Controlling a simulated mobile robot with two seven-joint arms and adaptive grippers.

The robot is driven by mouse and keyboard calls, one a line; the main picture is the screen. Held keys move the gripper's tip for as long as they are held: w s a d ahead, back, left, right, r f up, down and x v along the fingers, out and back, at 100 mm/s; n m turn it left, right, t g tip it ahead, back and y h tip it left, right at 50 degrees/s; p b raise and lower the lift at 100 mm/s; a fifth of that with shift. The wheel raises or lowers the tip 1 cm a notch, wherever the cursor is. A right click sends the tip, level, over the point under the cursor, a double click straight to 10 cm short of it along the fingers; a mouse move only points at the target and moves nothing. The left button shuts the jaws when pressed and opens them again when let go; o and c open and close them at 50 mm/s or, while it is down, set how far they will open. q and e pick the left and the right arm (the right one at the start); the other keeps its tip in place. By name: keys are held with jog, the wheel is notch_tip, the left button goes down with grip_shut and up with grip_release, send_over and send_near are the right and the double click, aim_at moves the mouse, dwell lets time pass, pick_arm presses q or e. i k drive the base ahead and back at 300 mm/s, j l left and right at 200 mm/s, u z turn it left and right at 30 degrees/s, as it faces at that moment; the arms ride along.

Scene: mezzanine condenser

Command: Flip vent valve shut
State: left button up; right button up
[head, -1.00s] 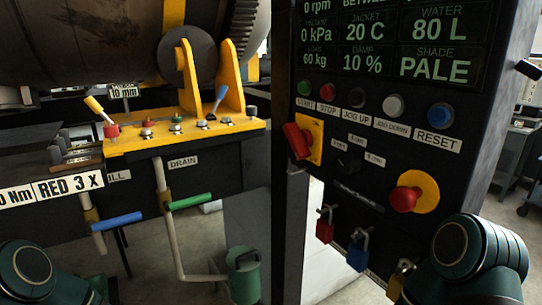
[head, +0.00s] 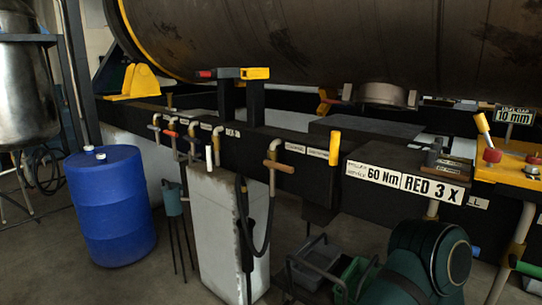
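No readable label marks the vent valve, so I cannot tell which handle it is. A yellow upright handle (head: 334,148) stands on the front of the dark beam, right of the middle. A pipe valve with a tan lever (head: 278,166) is left of it. Several smaller pipe valves with levers, one of them red-tipped (head: 170,133), stand in a row further left. A green lever (head: 527,269) shows at the right edge, partly cut off. Neither gripper is in view; only a dark green link of my arm shows at the lower right.
A blue drum (head: 111,206) stands on the floor at the left. A pale cabinet (head: 228,235) with a black hose stands in front of the beam. Crates on a cart (head: 322,262) sit low in the middle. The large dark vessel (head: 330,45) hangs above. Some floor is clear at lower left.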

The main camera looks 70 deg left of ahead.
aim_at(208, 149)
jog(key=k+u, duration=0.15)
jog(key=u, duration=0.85)
jog(key=i+u, duration=0.15)
jog(key=u, duration=1.7)
jog(key=i+j+u, duration=0.1)
jog(key=i+j, duration=0.15)
jog(key=i, duration=0.25)
jog(key=i+j+u, duration=0.1)
jog(key=i+j, duration=0.15)
jog(key=i, duration=0.25)
jog(key=i+j+u, duration=0.15)
jog(key=i, duration=0.35)
jog(key=i+j+u, duration=0.1)
jog(key=i, duration=0.4)
jog(key=j, duration=0.1)
